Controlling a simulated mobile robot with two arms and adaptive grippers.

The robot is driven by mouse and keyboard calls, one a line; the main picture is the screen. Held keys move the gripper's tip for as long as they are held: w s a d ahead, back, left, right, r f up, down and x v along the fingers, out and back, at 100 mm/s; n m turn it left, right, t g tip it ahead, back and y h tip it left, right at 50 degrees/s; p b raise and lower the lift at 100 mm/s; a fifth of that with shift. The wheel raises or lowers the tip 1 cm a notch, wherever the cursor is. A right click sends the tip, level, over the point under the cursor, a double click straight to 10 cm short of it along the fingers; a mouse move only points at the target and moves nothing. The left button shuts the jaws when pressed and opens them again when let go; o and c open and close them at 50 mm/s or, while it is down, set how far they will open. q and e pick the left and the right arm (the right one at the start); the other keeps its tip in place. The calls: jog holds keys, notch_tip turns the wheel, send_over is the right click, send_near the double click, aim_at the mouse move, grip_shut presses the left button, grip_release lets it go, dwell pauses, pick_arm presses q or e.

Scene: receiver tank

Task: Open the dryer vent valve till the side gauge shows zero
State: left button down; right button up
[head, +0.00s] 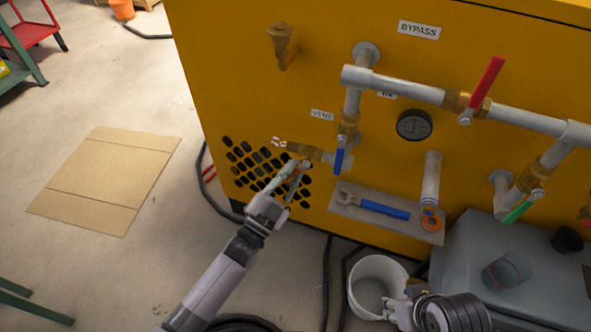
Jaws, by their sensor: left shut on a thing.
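The brass vent valve (304,151) sticks out to the left from the pipework on the yellow cabinet, below the VENT label (321,115). Small white specks show at its left outlet end. My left gripper (299,168) reaches up from below and is shut on the vent valve; its fingers hide the part they hold. The round dark gauge (414,125) sits on the panel to the right; its needle is too small to read. My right gripper (393,309) is low in the picture beside a white bucket; its fingers are too unclear to judge.
A blue-handled valve (340,156) hangs close right of the vent valve. A red lever (487,80) and green lever (519,211) are further right. A shelf (350,204) holds a blue wrench (374,206). The white bucket (366,272) stands below. Cardboard (108,178) lies left.

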pick_arm(q)
jog(key=shift+f, duration=0.1)
dwell(0.3)
jog(key=c, duration=1.6)
grip_release()
jog(key=v, duration=1.2)
jog(key=shift+a, duration=0.1)
jog(key=shift+c, duration=0.4)
